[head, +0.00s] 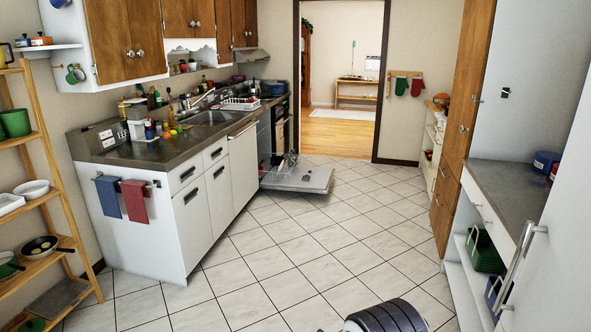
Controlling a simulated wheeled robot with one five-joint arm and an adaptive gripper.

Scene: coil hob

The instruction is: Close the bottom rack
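A dishwasher stands under the counter at the far end of the left-hand units. Its door (303,180) is folded down and lies low above the floor tiles, reaching out to the right. Some small items, greenish and clear, show above the inner end of the door at the dishwasher opening. They appear to be in the bottom rack, but the rack itself is too small and partly hidden to tell how far out it is. My gripper is not in view; only a dark ribbed part of my own body shows at the bottom edge.
The tiled floor (285,250) between me and the dishwasher is clear. White cabinets (205,205) line the left, with a wooden shelf (35,200) nearer. A grey-topped counter (510,195) and a white door with a long handle stand at the right. A doorway (345,70) opens behind.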

